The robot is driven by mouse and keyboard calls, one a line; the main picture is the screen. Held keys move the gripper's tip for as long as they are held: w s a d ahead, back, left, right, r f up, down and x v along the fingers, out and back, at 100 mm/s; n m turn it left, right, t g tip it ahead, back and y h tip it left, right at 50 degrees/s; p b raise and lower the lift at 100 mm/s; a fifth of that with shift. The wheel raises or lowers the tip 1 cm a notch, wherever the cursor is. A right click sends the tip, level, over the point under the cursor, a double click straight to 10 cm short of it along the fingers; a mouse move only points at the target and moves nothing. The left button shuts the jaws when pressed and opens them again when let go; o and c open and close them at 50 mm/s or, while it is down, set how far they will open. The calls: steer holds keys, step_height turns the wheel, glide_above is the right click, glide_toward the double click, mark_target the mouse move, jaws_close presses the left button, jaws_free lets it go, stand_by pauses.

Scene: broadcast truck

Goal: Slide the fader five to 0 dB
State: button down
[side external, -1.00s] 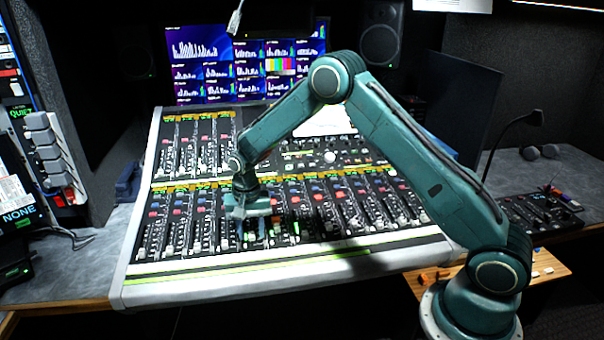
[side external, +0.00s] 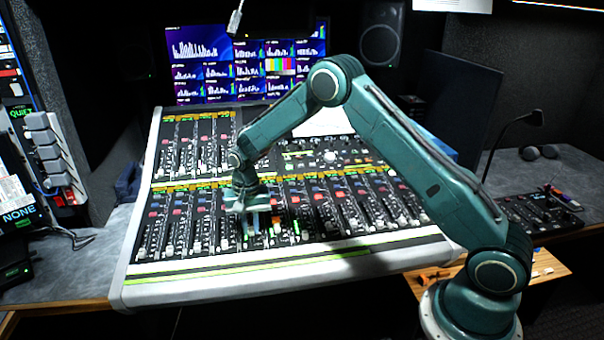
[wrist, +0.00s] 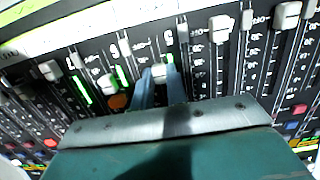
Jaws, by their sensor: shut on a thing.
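The audio console (side external: 284,268) has a long lower bank of vertical faders. My gripper (side external: 254,224) is down over this bank, left of its middle. In the wrist view, the two blue fingers of my gripper (wrist: 160,88) are shut around a pale fader cap (wrist: 158,72), one finger on each side. I cannot tell for sure which number belongs to the held fader. The gripper body hides the lower part of its slot.
Close beside the held cap, another fader cap (wrist: 106,81) stands on the left, by green level lights and an orange button (wrist: 118,102). A white cap (wrist: 220,28) stands on the right. In the side view, monitors (side external: 245,62) stand behind the console.

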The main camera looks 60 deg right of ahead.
steer(key=shift+w+d+r, duration=0.15)
steer(key=shift+w+d, duration=0.5)
steer(key=shift+w, duration=0.05)
steer(key=shift+w+d+r, duration=0.1)
steer(key=shift+w+d, duration=0.55)
steer(key=c, duration=1.4)
jaws_free()
steer(key=shift+r, duration=0.1)
step_height(320, 180, up, 14)
steer(key=shift+s, duration=0.1)
